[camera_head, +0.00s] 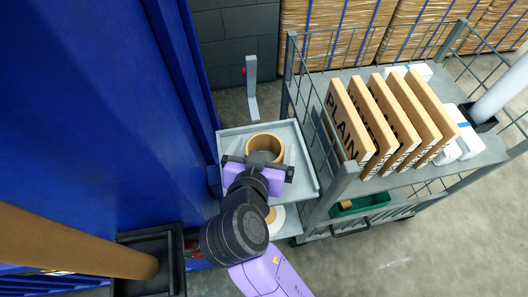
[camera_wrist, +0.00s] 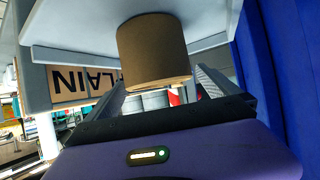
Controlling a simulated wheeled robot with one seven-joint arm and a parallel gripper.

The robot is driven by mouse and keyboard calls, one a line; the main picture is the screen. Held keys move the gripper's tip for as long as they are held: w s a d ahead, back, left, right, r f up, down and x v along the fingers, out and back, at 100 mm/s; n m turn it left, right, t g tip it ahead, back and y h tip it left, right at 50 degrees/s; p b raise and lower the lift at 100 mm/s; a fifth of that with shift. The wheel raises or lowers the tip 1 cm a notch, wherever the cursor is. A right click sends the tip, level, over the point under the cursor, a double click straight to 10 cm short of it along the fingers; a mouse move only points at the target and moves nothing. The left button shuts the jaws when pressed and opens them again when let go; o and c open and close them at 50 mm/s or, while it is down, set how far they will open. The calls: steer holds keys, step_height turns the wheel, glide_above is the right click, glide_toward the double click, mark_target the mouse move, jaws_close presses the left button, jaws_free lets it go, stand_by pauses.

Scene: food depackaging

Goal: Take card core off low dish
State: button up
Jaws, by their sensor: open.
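A brown card core (camera_head: 266,143) stands upright, its open end up, on a pale grey tray (camera_head: 305,190) beside the cart. In the wrist view, which looks upside down, the core (camera_wrist: 154,50) meets the grey tray surface (camera_wrist: 75,30). My gripper (camera_head: 258,166) is just on the near side of the core, its jaws apart and nothing held. In the wrist view the fingers (camera_wrist: 163,85) point toward the core, one to each side; contact cannot be told. Below the tray, a white round thing (camera_head: 278,222) with a tan part shows, partly hidden by my arm.
A wire-sided cart (camera_head: 345,185) stands close on the right, with several lettered cartons (camera_head: 343,125) on top and a green bin (camera_head: 360,203) below. A blue wall (camera_head: 90,100) is on the left. A grey post (camera_head: 252,90) rises behind the tray.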

mark_target(267, 139)
steer(key=shift+p+x, duration=0.3)
steer(key=shift+x, duration=1.55)
steer(key=c, duration=1.3)
steer(key=shift+c, duration=0.4)
